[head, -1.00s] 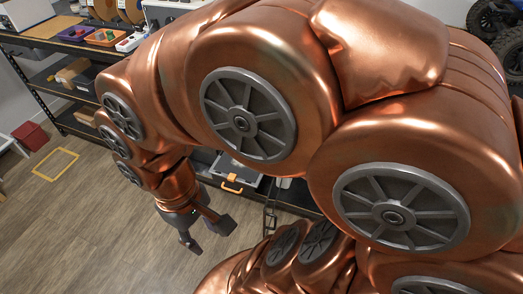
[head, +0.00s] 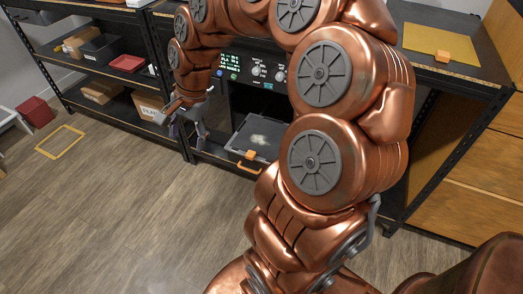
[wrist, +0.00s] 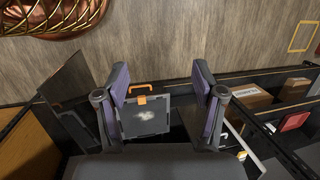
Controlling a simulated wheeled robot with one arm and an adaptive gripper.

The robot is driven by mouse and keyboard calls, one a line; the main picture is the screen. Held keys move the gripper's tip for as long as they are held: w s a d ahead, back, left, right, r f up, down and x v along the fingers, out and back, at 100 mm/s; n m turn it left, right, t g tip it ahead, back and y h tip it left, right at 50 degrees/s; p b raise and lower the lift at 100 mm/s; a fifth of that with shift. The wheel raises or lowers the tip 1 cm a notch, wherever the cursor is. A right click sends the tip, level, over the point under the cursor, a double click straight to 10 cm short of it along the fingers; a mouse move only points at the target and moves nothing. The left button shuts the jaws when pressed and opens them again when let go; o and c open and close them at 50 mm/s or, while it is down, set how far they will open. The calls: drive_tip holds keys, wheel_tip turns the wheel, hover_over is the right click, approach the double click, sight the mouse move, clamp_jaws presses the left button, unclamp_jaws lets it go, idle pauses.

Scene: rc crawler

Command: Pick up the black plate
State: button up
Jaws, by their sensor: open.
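The black plate (head: 258,138) is a dark square with a pale smudge on it and an orange tab and handle at its front edge. It lies flat in the opening of a black machine on the shelf unit. In the wrist view the plate (wrist: 145,120) shows between my open fingers, further off than the fingertips. My gripper (head: 188,132) is open and empty, in front of and to the left of the plate in the head view. Its two fingers also show in the wrist view (wrist: 161,76), spread wide. No contact with the plate is visible.
The machine's control panel (head: 258,70) is above the plate. A shelf post (head: 170,95) stands left of the opening, close to my gripper. A yellow plate (head: 440,42) lies on the worktop at right. Boxes and a red bin (head: 37,112) are at left. Floor in front is clear.

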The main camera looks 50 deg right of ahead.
drive_tip(key=w+d+f+m+t+b, duration=0.1)
drive_tip(key=w+d+f+m+b, duration=0.3)
drive_tip(key=d+f, duration=0.35)
drive_tip(key=m+t+h+b, duration=0.1)
drive_tip(key=m+t+b, duration=0.1)
drive_tip(key=m+b, duration=1.05)
approach(251, 154)
drive_tip(key=w+m+p, duration=0.1)
drive_tip(key=m+p, duration=0.1)
drive_tip(key=shift+w+d+f, duration=0.15)
drive_tip(key=shift+d+f, duration=0.1)
drive_tip(key=shift+f, duration=0.5)
drive_tip(key=shift+b+x, duration=0.55)
drive_tip(key=shift+x, duration=0.5)
drive_tip(key=x, duration=0.1)
drive_tip(key=b+x, duration=0.1)
drive_tip(key=x, duration=0.1)
drive_tip(key=b+x, duration=0.1)
drive_tip(key=x, duration=0.1)
drive_tip(key=shift+a+f, duration=0.1)
drive_tip(key=shift+a, duration=0.25)
drive_tip(key=shift+c, duration=0.3)
clamp_jaws()
